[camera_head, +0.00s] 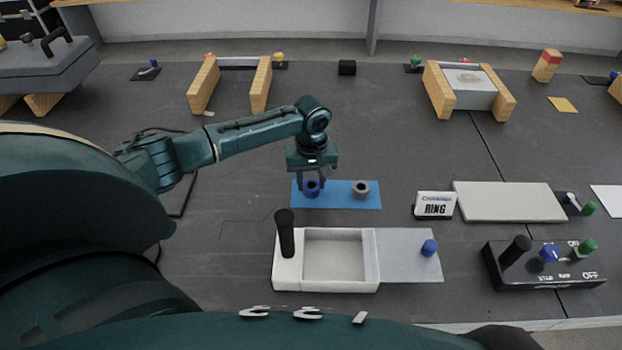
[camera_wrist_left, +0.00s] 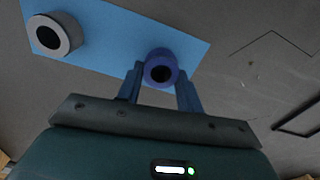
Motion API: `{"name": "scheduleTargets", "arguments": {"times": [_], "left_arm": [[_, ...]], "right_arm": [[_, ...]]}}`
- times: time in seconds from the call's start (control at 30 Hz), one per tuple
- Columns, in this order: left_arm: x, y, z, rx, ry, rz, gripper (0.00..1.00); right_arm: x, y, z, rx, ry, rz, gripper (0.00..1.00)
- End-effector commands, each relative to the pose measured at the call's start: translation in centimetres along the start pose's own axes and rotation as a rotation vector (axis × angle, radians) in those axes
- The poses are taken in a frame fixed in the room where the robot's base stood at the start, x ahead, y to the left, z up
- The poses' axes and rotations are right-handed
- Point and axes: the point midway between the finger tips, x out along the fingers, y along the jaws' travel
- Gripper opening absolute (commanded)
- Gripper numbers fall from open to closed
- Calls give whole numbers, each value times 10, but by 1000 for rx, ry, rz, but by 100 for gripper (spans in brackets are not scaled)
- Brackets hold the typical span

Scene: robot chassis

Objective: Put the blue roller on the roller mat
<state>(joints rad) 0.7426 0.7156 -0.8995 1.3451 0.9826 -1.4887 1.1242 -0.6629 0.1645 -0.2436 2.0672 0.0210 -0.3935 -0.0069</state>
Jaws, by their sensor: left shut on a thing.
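The blue roller (camera_head: 312,189) is at the left part of the light-blue roller mat (camera_head: 336,199) in the head view. My left gripper (camera_head: 311,184) is lowered over it from above, shut on it. In the left wrist view the blue roller (camera_wrist_left: 161,68) sits between the two fingers of my left gripper (camera_wrist_left: 160,88), with the light-blue mat (camera_wrist_left: 120,40) beneath it. I cannot tell whether the roller touches the mat. A grey roller (camera_head: 360,189) stands on the mat to the right; it also shows in the left wrist view (camera_wrist_left: 52,35). My right gripper does not show.
A white box (camera_head: 287,271) with a black handle stands in front of the mat. A "RING" sign (camera_head: 435,205) and a pale flat board (camera_head: 509,202) lie to the right. A black switch box (camera_head: 545,275) is at the front right. Wooden blocks (camera_head: 204,84) stand behind.

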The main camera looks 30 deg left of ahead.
Motion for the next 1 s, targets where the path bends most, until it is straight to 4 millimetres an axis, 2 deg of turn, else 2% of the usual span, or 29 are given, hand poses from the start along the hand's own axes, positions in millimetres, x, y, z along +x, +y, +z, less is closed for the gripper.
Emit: {"name": "scheduleTargets", "arguments": {"times": [0.2, 0.23, 0.47, 0.77, 0.87, 1.0], "left_arm": [[2, 0, 0, -1, 0, 0, 12], [2, 0, 0, -1, 0, 0, 39], [2, 0, 0, -1, 0, 0, 57], [-1, 0, -1, -1, 1, 1, 58], [-12, 0, -1, -2, 1, 2, 58], [-40, 1, -1, -1, 3, 4, 58]], "right_arm": [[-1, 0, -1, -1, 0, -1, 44], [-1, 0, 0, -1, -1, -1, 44], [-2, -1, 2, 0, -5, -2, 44], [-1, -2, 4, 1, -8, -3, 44], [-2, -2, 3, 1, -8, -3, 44], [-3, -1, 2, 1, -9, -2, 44]]}}
